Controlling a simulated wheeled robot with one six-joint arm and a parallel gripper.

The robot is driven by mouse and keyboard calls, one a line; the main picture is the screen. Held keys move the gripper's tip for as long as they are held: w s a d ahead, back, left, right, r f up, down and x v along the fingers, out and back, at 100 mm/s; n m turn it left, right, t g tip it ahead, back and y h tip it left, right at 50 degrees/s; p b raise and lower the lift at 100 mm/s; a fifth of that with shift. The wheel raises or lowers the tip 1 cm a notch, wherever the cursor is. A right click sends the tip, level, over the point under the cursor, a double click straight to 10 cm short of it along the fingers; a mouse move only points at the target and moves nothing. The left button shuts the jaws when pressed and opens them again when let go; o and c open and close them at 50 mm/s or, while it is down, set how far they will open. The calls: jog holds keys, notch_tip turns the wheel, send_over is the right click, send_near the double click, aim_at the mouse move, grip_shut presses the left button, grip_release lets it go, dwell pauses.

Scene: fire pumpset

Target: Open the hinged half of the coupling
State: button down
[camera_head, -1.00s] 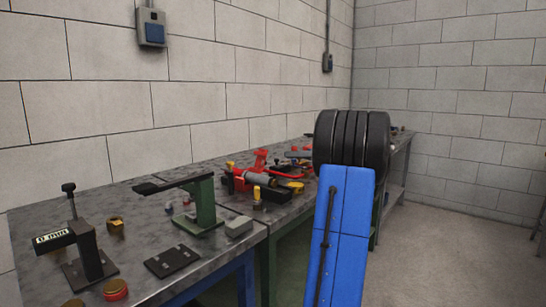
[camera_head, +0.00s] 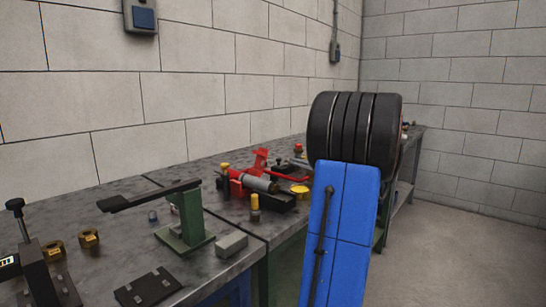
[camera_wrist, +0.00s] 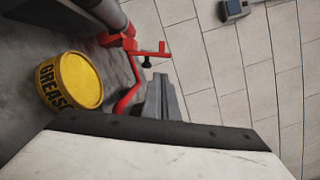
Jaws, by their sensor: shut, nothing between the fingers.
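On the bench in the head view stands a red pump-like assembly (camera_head: 258,180) with a grey cylinder on a dark base. I cannot tell which part of it is the coupling or its hinged half. In the wrist view a red bent lever (camera_wrist: 131,85) and part of a dark cylinder (camera_wrist: 108,14) show ahead of my gripper. My gripper (camera_wrist: 163,84) shows grey fingers, shut and empty, and seems apart from the red lever. In the head view my arm hides the gripper.
A yellow grease tub (camera_wrist: 76,84) stands left of my gripper in the wrist view; in the head view its yellow lid (camera_head: 299,190) shows. A green stand with a black arm (camera_head: 188,215), a grey block (camera_head: 231,243) and brass fittings (camera_head: 89,237) occupy the nearer bench. Open floor (camera_head: 440,245) lies right.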

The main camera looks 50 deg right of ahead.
aim_at(267, 153)
jog(key=x, duration=1)
jog(key=shift+n, duration=0.4)
jog(key=shift+a+r+n, duration=0.55)
jog(key=shift+r+n, duration=0.15)
jog(key=shift+r, duration=0.1)
